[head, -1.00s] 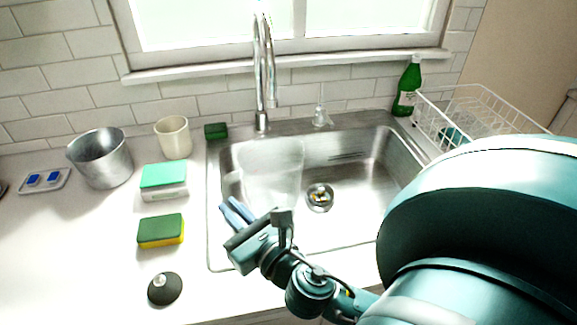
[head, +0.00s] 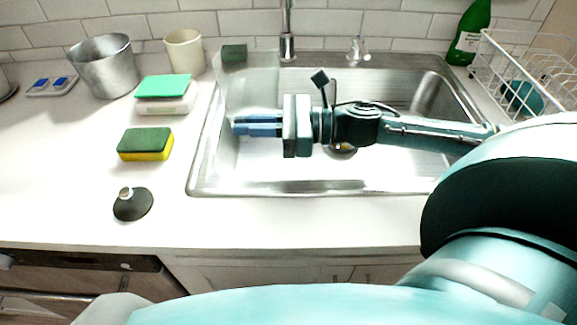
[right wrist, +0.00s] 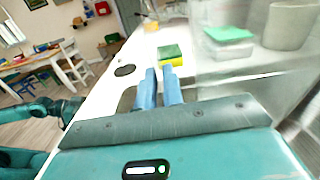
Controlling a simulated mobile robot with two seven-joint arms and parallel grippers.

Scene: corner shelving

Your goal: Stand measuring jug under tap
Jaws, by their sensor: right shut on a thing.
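The clear, see-through measuring jug (head: 250,82) shows faintly at the left side of the sink, in front of the green block by the wall. My right gripper (head: 238,126) reaches in from the right over the sink, its blue fingers pointing left at the jug's lower part. It is shut on the jug; the exact contact is hard to see through the clear wall. In the right wrist view the fingers (right wrist: 161,88) lie close together. The tap (head: 287,42) stands behind the sink, right of the jug; its spout is above the picture. My left gripper is not in view.
The steel sink (head: 310,187) has a drain partly behind my right arm. Sponges (head: 146,144), a dark stopper (head: 132,204), a metal pot (head: 103,66) and a cream cup (head: 185,52) stand on the left counter. A green bottle (head: 468,35) and wire rack (head: 510,75) are right.

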